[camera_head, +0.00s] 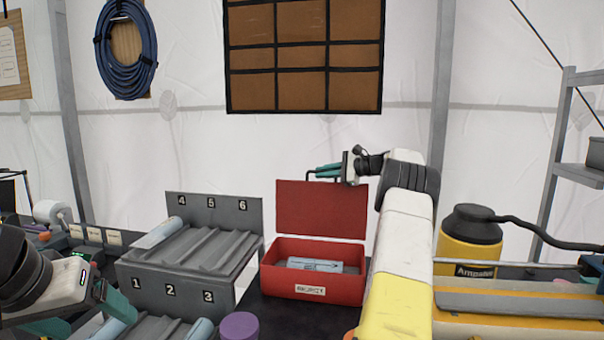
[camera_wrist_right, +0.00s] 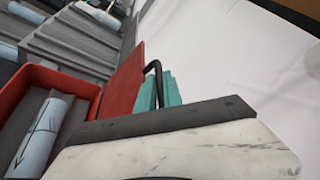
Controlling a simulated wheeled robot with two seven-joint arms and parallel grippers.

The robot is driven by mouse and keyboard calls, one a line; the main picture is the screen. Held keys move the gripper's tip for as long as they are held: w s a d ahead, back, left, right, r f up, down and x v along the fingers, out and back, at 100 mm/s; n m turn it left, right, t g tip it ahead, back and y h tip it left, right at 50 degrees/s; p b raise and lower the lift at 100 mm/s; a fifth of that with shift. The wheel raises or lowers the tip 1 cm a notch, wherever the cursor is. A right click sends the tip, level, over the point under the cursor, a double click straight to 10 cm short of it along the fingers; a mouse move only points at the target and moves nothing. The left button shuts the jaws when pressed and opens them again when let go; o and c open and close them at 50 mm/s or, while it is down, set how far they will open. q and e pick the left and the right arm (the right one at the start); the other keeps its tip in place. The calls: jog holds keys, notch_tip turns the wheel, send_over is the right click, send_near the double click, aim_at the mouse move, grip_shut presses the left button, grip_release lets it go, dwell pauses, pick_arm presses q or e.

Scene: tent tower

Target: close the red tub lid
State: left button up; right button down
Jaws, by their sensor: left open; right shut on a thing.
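The red tub (camera_head: 310,290) stands on the dark table with a white label on its front. Its lid (camera_head: 320,210) stands upright, open at the back. A light blue cylinder (camera_head: 315,265) lies inside, and it also shows in the right wrist view (camera_wrist_right: 38,138). My right gripper (camera_head: 322,172) is at the lid's top edge, its teal fingers (camera_wrist_right: 158,92) shut on the dark lid handle (camera_wrist_right: 153,68). The fingers hide part of the handle. My left gripper (camera_head: 88,318) is open at the lower left, away from the tub.
A grey numbered rack (camera_head: 190,285) with light blue cylinders stands left of the tub. A purple cylinder (camera_head: 238,327) stands in front. A yellow canister (camera_head: 468,245) is at the right, beyond my right arm. A white wall rises behind.

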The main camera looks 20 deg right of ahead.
jog(key=s+a+f+n+t, duration=0.1)
jog(key=s+a+f+n, duration=0.1)
jog(key=s+a, duration=0.4)
jog(key=shift+s+a+f+n+t, duration=0.3)
jog(key=shift+s+a+f, duration=0.05)
jog(key=shift+s, duration=2.2)
jog(key=c, duration=1.8)
grip_release()
jog(key=shift+o, duration=0.2)
jog(key=v, duration=0.7)
jog(key=shift+s+d, duration=0.25)
jog(key=shift+s, duration=0.05)
